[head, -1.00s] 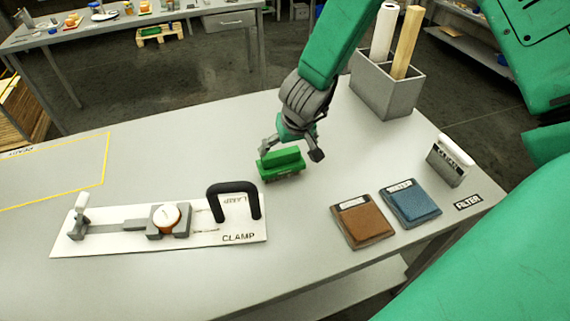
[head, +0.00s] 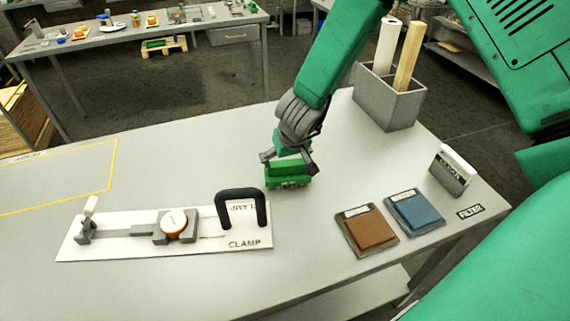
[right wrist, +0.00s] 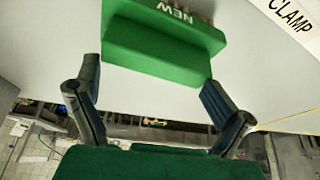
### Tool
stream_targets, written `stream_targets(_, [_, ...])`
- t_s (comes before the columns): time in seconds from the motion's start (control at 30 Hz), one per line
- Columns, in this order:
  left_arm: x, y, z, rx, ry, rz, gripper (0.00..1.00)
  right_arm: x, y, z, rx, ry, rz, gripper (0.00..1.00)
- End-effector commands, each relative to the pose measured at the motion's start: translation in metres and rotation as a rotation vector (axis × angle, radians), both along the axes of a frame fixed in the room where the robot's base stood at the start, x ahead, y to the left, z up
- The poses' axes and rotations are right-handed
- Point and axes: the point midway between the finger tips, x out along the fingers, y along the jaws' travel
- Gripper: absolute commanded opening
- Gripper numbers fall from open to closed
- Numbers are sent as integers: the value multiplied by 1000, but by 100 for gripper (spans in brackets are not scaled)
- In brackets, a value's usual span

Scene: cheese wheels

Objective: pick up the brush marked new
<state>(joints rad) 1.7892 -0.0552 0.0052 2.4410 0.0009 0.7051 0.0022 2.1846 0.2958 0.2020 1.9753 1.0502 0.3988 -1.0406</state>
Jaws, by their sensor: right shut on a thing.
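The green brush marked NEW (head: 287,175) stands on the grey table, right of the clamp board. Its block has a raised grip along the top. In the right wrist view the brush (right wrist: 165,45) shows the word NEW upside down, with a few bristles at its edge. My right gripper (head: 289,163) comes down from above and is shut on the brush's raised grip. In the right wrist view its fingers (right wrist: 150,92) lie at both ends of the grip. The brush appears to rest on the table. My left gripper is not in view.
The white clamp board (head: 110,245) with a black handle (head: 241,194) lies left of the brush. Brown (head: 367,232) and blue (head: 413,210) pads, a white-handled scraper-like tool (head: 452,172) and a grey bin with rolls (head: 388,104) are on the right. A yellow outline marks the left.

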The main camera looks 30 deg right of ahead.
Motion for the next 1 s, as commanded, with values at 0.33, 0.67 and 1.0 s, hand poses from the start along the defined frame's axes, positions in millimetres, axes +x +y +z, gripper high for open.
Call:
stream_targets(0.33, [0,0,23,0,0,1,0,-8,-3,64,-13,12,-1,0])
stream_targets(0.67, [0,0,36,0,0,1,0,-7,-1,93,-9,9,-2,0])
stream_targets(1.0, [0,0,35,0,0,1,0,-7,-1,94,-7,8,-3,50])
